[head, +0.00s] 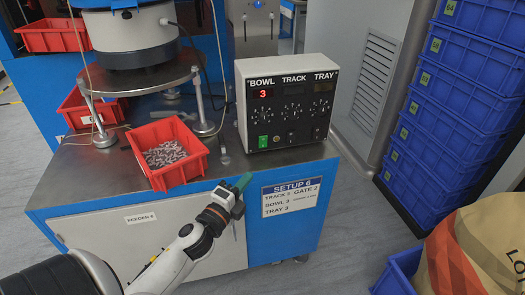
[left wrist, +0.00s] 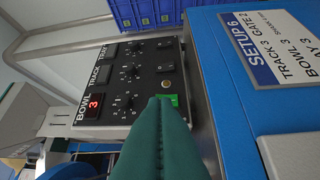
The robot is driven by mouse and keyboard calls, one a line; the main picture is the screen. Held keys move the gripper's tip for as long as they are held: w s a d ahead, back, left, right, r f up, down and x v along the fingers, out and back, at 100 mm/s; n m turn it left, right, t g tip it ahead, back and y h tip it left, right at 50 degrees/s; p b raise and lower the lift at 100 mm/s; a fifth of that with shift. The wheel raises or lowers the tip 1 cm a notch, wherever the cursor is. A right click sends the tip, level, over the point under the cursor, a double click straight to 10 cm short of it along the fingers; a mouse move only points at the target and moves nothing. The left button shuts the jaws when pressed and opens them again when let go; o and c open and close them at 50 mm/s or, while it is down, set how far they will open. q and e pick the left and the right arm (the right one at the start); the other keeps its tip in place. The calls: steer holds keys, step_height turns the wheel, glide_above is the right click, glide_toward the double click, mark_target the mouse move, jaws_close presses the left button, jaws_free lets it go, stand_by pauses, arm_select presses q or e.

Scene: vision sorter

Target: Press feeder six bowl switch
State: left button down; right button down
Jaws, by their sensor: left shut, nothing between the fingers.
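The control box (head: 287,104) stands on the steel top of the feeder, its dark panel marked BOWL, TRACK and TRAY. The green bowl switch (head: 263,141) is at the panel's lower left, below the bowl dial. The bowl display (head: 264,94) shows a red 3. My left gripper (head: 243,182) has green fingers, is shut and empty, and is below and in front of the box. In the left wrist view its fingertips (left wrist: 162,104) overlap the green switch (left wrist: 173,99) and hide part of it. I cannot tell whether they touch. My right gripper is not in view.
A red bin of small metal parts (head: 167,155) sits on the steel top left of the box. The bowl feeder (head: 130,35) stands behind it. A SETUP 6 card (head: 290,197) is on the blue front. Stacked blue crates (head: 450,100) and a brown sack (head: 478,245) are at right.

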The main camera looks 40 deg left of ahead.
arm_select(q)
glide_toward(263, 142)
steer(key=w+d+r, duration=0.1)
steer(key=w+d, duration=0.3)
steer(key=w+a, duration=0.2)
steer(key=a, duration=0.1)
steer(key=shift+w+r, duration=0.1)
steer(key=shift+w, duration=0.05)
steer(key=shift+w+a, duration=0.2)
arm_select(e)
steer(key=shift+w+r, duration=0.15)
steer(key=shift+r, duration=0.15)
